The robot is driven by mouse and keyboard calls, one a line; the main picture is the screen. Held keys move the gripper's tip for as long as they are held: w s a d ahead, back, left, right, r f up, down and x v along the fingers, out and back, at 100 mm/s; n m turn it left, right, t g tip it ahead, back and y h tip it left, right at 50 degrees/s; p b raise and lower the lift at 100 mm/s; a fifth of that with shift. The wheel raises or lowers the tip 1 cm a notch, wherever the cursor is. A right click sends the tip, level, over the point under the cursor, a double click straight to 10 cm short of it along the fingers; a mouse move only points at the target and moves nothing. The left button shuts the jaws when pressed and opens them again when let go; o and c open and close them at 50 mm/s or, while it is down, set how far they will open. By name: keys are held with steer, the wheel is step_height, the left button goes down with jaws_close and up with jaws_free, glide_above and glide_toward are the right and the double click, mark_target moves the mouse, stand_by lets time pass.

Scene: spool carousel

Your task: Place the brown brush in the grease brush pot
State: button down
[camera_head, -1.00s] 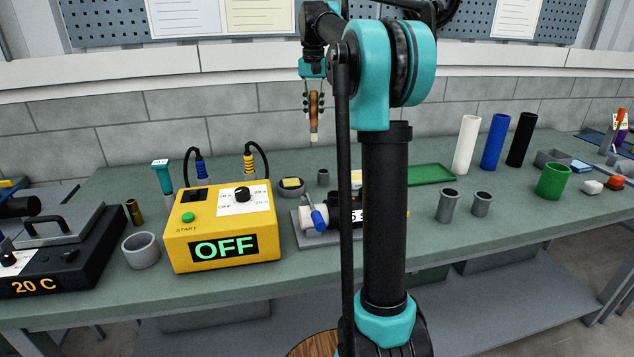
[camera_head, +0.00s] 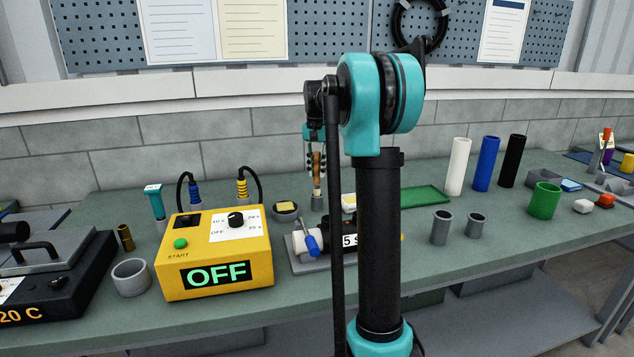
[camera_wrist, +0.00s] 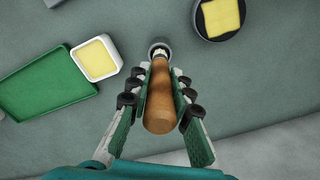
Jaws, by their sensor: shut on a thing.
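My gripper (camera_head: 316,165) is shut on the brown brush (camera_head: 317,172) by its wooden handle. The brush hangs upright with its pale bristle end down. In the wrist view the brown brush (camera_wrist: 160,98) lies between the fingers of my gripper (camera_wrist: 160,95). A small grey pot (camera_head: 317,204), which looks like the grease brush pot, stands directly below. In the wrist view the bristle end overlaps the mouth of the pot (camera_wrist: 160,45). I cannot tell whether the tip is inside the rim or just above it.
A dark round dish with a yellow pad (camera_head: 286,210) stands left of the pot. A white dish (camera_wrist: 97,58) and green tray (camera_wrist: 45,75) are close by. The yellow timer box (camera_head: 214,255) and a grey-based fixture (camera_head: 310,258) stand nearer the front.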

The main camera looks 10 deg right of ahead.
mark_target(317, 152)
steer(key=shift+f, duration=2.2)
steer(key=c, duration=1.4)
jaws_free()
steer(key=shift+f, duration=0.1)
steer(key=shift+o, duration=0.2)
step_height(317, 152, up, 12)
steer(key=shift+r, duration=0.15)
